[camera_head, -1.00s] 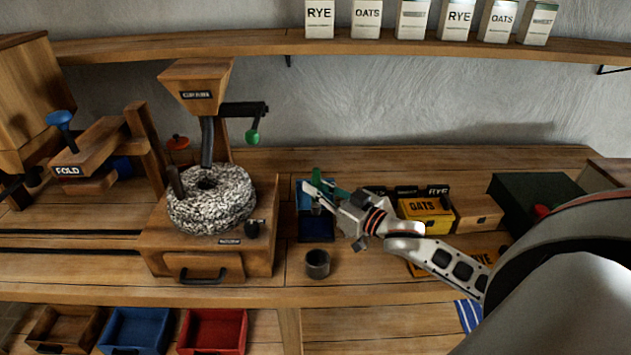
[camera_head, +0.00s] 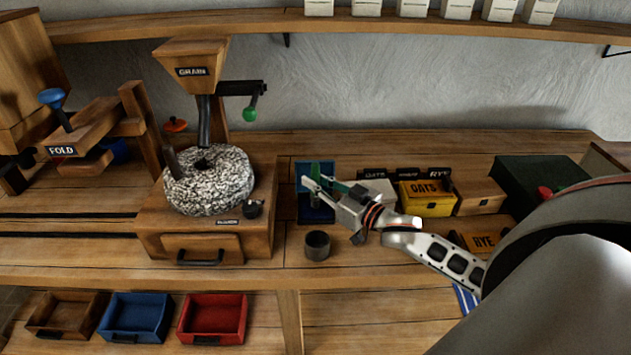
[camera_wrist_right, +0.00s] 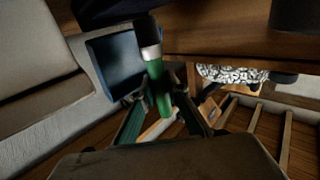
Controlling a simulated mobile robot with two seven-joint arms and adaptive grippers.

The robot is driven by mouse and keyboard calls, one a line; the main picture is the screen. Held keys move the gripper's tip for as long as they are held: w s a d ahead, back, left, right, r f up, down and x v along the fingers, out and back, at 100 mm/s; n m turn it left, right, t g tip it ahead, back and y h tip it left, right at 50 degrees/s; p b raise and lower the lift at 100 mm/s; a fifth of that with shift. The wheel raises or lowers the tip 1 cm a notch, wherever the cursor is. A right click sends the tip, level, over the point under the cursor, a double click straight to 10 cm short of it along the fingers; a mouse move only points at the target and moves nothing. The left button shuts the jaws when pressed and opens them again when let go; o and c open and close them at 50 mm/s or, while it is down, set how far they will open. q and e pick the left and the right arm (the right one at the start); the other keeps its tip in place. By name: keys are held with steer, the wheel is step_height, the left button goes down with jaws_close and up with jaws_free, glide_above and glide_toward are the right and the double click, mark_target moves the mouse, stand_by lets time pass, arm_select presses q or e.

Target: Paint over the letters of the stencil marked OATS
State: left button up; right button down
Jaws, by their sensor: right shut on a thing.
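A yellow piece marked OATS (camera_head: 427,197) is on the bench right of centre; I cannot tell whether it is a box or a stencil on one. A flat orange-yellow plate marked RYE (camera_head: 482,241) lies nearer, partly behind my arm. My right gripper (camera_head: 314,188) is shut on a green-handled brush (camera_head: 315,197), held upright over an open blue box (camera_head: 301,212). The right wrist view shows its green handle (camera_wrist_right: 160,95), pale collar and dark end. I cannot tell if the dark end touches the box. My left gripper is not in view.
A dark cup (camera_head: 317,246) stands in front of the blue box. The grain mill (camera_head: 255,230) is on the left. A pale box and a wooden box (camera_head: 480,195) flank the yellow piece. A dark green case (camera_head: 535,180) stands right.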

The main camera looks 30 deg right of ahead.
mark_target(316, 169)
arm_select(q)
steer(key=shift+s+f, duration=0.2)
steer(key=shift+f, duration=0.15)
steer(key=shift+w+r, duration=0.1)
arm_select(e)
steer(key=shift+f, duration=0.35)
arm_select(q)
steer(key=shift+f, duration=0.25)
arm_select(e)
steer(key=shift+f, duration=0.25)
stand_by(0.5)
